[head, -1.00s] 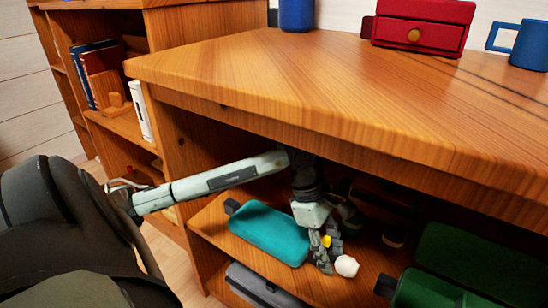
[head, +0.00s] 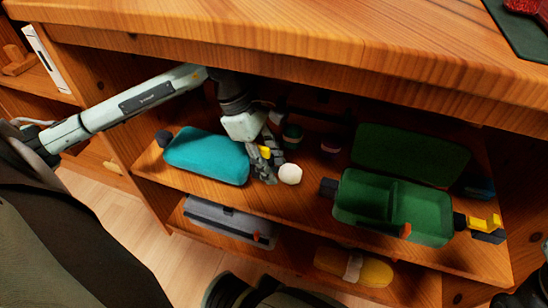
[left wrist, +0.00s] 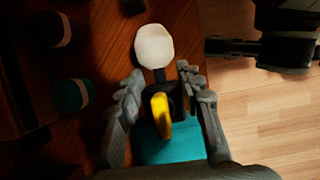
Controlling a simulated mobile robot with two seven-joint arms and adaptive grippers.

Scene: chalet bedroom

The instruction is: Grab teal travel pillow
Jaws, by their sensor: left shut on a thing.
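The teal travel pillow (head: 207,157) lies on the upper shelf below the desk top, with a black tab at its left end. My left gripper (head: 265,168) reaches in under the desk top and is shut on the pillow's right end. In the left wrist view the gripper's fingers (left wrist: 161,98) stand on both sides of a black end piece with a yellow part (left wrist: 161,114). A strip of the teal pillow (left wrist: 168,148) shows there. The exact contact is in shadow.
An open green case (head: 393,205) stands to the right. The desk edge (head: 300,85) hangs close above my arm. A grey case (head: 230,221) and yellow item (head: 354,267) lie on the lower shelf.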

